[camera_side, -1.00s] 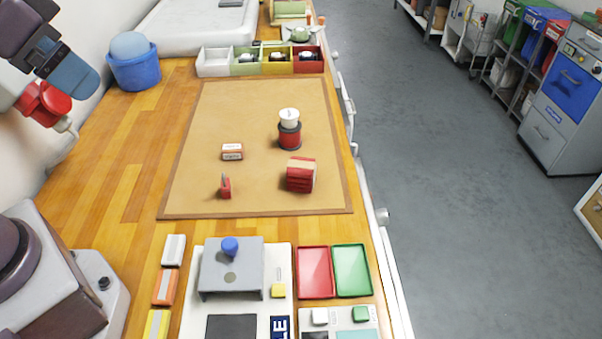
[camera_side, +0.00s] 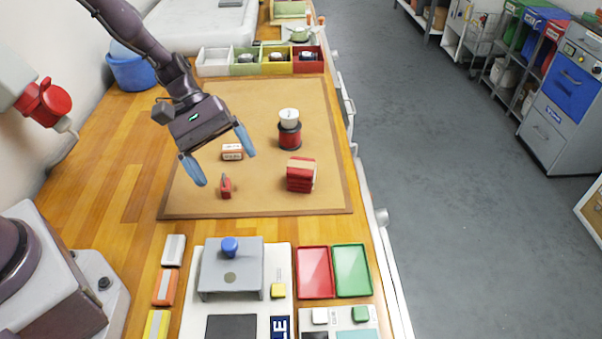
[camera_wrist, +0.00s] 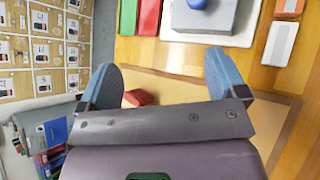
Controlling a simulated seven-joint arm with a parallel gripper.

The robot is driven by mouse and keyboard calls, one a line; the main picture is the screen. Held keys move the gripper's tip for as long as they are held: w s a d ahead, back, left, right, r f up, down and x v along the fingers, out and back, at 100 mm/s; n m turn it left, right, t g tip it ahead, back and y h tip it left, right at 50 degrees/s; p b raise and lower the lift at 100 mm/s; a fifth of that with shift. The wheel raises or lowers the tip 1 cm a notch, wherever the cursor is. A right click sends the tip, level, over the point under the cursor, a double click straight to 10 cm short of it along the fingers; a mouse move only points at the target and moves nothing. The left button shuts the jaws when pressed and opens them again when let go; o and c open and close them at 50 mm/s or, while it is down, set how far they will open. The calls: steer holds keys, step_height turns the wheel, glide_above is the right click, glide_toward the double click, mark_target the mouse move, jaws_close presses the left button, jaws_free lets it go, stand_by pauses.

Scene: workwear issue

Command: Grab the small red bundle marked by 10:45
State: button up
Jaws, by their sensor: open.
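A small red piece (camera_side: 225,187) stands on the tan mat. A larger red bundle with a tan band (camera_side: 301,175) stands to its right. A small red-and-white block (camera_side: 232,152) lies behind the small piece. My gripper (camera_side: 224,168) is open and empty, its blue fingers pointing down over the left part of the mat. In the side view it appears above the small red piece and the block. In the wrist view my gripper (camera_wrist: 162,62) shows a red object (camera_wrist: 140,97) near the left finger, partly hidden; it is probably the larger bundle. No time marking is readable.
A red cylinder with a white top (camera_side: 289,130) stands on the mat (camera_side: 330,197). A grey platform with a blue knob (camera_side: 230,268), a red tray (camera_side: 314,272) and a green tray (camera_side: 351,270) are in front. A divided box (camera_side: 214,63) stands behind. The mat's right front is clear.

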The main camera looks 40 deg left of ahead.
mark_target(301, 164)
steer(key=w+f+n+t+h, duration=0.2)
steer(key=w+n+t+h, duration=0.1)
steer(key=w+n+t, duration=0.4)
steer(key=w+f+n+t+h, duration=0.2)
steer(key=w+f+n+t, duration=0.15)
steer(key=w+n, duration=0.4)
steer(key=shift+m+t, duration=0.25)
steer(key=f, duration=0.6)
steer(key=shift+w+f, duration=0.15)
steer(key=shift+w, duration=0.05)
steer(key=shift+r+x, duration=0.2)
steer(key=shift+x, duration=0.65)
steer(key=shift+w+d, duration=0.4)
steer(key=shift+d, duration=0.2)
steer(key=shift+c, duration=0.4)
steer(key=c, duration=0.9)
